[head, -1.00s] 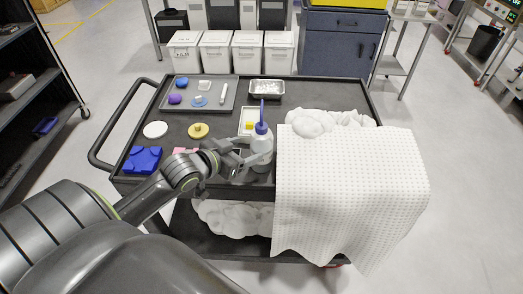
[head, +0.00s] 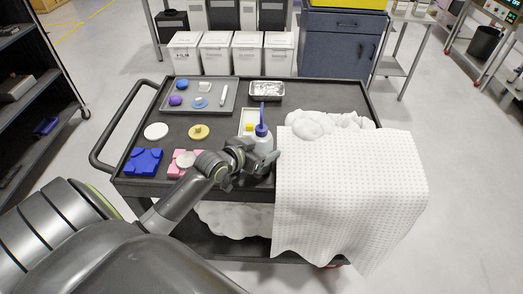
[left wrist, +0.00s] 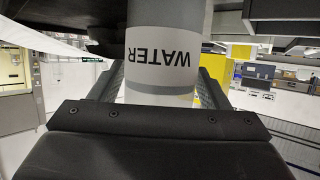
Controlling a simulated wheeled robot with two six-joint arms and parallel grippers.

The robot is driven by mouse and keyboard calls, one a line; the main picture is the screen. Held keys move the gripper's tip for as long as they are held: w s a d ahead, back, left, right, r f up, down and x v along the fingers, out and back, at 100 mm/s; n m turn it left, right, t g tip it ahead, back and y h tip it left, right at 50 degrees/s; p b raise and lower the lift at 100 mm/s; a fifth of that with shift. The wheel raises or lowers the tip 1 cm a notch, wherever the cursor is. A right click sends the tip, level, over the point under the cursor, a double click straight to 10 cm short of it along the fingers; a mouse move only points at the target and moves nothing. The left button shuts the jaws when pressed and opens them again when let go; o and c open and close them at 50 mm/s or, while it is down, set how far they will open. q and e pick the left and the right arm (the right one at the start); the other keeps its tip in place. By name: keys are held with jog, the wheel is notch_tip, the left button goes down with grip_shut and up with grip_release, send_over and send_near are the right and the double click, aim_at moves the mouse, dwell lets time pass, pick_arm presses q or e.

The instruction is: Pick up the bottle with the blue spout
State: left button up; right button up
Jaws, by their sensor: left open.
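The bottle with the blue spout (head: 263,142) stands on the front part of the dark cart's top. It is white with a blue cap and a thin blue spout. My left gripper (head: 261,160) is open at the bottle's front, hiding its lower body. In the left wrist view the bottle (left wrist: 163,50), with a "WATER" label shown upside down, lies between the two spread fingers of the left gripper (left wrist: 162,84). I cannot tell whether either finger touches it. My right gripper is not in view.
A white dotted cloth (head: 350,190) hangs over the cart's right front, beside the bottle. A crumpled white heap (head: 320,122) lies behind it. A small tray (head: 243,131) with a yellow item is just behind the bottle. Pink (head: 174,170) and blue (head: 143,161) blocks lie left.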

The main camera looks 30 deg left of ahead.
pick_arm(q)
jog(key=shift+c, duration=0.3)
jog(key=c, duration=0.4)
jog(key=shift+r, duration=0.1)
